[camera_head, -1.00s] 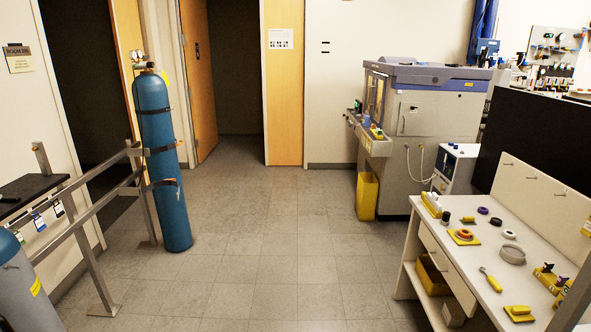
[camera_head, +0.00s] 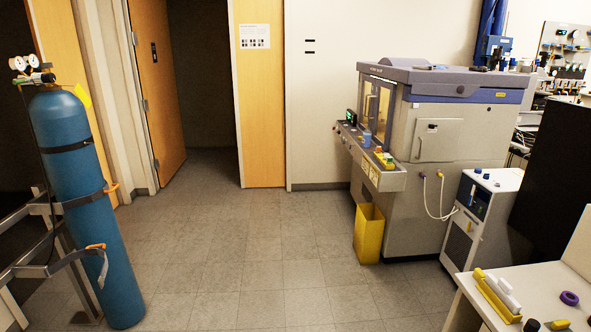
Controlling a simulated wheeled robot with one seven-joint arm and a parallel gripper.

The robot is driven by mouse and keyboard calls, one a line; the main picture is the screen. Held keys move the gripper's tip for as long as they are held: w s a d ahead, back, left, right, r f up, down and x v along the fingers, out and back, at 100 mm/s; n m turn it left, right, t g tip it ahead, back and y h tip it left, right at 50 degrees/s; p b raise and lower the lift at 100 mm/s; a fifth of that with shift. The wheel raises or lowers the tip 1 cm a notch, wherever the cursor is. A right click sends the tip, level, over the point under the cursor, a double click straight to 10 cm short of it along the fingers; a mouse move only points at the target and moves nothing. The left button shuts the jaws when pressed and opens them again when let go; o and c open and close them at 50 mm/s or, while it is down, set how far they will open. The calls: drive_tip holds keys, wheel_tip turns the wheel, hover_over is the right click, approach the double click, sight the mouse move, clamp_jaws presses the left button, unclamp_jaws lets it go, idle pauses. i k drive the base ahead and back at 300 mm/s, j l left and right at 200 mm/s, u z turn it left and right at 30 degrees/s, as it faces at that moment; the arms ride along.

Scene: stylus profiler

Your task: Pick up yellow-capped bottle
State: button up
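I cannot make out a yellow-capped bottle for certain. On the ledge of the grey machine (camera_head: 440,135) several small things stand close together, among them a blue one (camera_head: 366,138) and a yellow-and-green one (camera_head: 384,158). They are too small to tell whether one is a capped bottle. On the white table (camera_head: 543,281) at the lower right, a yellow holder (camera_head: 492,301) has white pieces in it. My gripper is not in view.
A tall blue gas cylinder (camera_head: 75,200) stands against a metal rail at the left. A yellow bin (camera_head: 369,233) sits on the floor by the machine. A white cabinet (camera_head: 480,215) stands right of it. The tiled floor (camera_head: 240,250) in the middle is clear.

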sight(367, 134)
drive_tip(key=i, duration=2.85)
drive_tip(key=i+z, duration=0.2)
drive_tip(key=i, duration=0.6)
drive_tip(key=i+z, duration=0.2)
drive_tip(key=i, duration=0.6)
drive_tip(key=i+j+z, duration=0.2)
drive_tip(key=i, duration=1.1)
drive_tip(key=l+z, duration=0.05)
